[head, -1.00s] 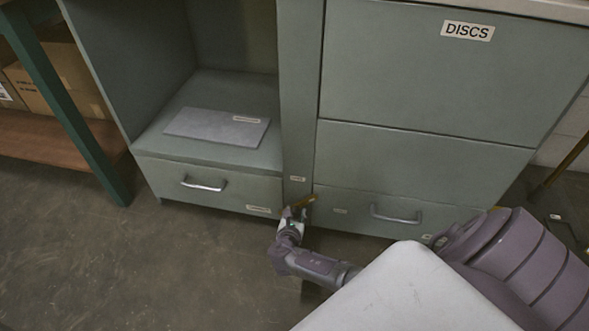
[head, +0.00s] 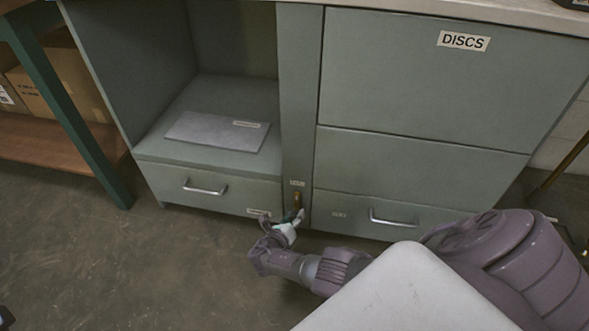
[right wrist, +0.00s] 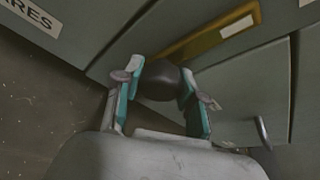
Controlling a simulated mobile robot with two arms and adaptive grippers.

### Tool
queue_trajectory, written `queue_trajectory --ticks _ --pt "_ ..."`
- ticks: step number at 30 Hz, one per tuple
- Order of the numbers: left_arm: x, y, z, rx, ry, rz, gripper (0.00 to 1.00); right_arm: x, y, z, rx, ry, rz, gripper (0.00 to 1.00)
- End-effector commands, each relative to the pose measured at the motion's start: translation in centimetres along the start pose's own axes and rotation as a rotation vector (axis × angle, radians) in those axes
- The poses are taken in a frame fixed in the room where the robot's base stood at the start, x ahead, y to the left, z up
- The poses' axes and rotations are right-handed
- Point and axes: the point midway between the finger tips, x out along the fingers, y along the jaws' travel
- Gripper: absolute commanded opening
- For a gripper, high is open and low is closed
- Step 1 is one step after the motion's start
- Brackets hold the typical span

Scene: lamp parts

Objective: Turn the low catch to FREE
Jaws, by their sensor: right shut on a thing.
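The low catch (head: 297,200) is a small brass bar on the narrow upright post between the two cabinet sections. It stands nearly upright in the head view, below a small label (head: 297,183) too small to read. In the right wrist view the brass bar (right wrist: 205,42) runs aslant with a dark round knob (right wrist: 163,80). My right gripper (head: 295,219) is at the lower end of the catch. Its teal-edged fingers (right wrist: 165,84) are shut on the dark knob, one on each side. My left gripper is not in view.
A drawer with a metal handle (head: 205,189) is left of the post; another handle (head: 393,219) is on the right-hand drawer. A grey board (head: 215,131) lies on the open shelf. A green-legged bench (head: 75,110) stands at left. The floor (head: 110,260) there is clear.

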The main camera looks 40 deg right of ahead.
Motion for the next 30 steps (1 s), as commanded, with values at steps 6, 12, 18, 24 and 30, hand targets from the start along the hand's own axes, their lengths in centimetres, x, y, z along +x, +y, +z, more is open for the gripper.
queue_trajectory --ticks 6,12,18,24,30 --pt "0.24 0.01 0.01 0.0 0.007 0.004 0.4 0.26 -0.13 0.25 -0.026 -0.005 -0.013 0.0" --pt "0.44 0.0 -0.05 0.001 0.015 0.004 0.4 0.27 -0.15 0.26 -0.029 -0.005 -0.014 0.0" --pt "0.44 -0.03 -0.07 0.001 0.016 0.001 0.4 0.28 -0.16 0.26 -0.029 -0.005 -0.014 0.46" --pt "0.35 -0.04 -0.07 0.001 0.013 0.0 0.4 0.16 -0.08 0.15 -0.028 -0.003 -0.012 0.66" --pt "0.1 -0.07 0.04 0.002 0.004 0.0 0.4 0.07 -0.03 0.08 -0.027 -0.002 -0.011 0.66"
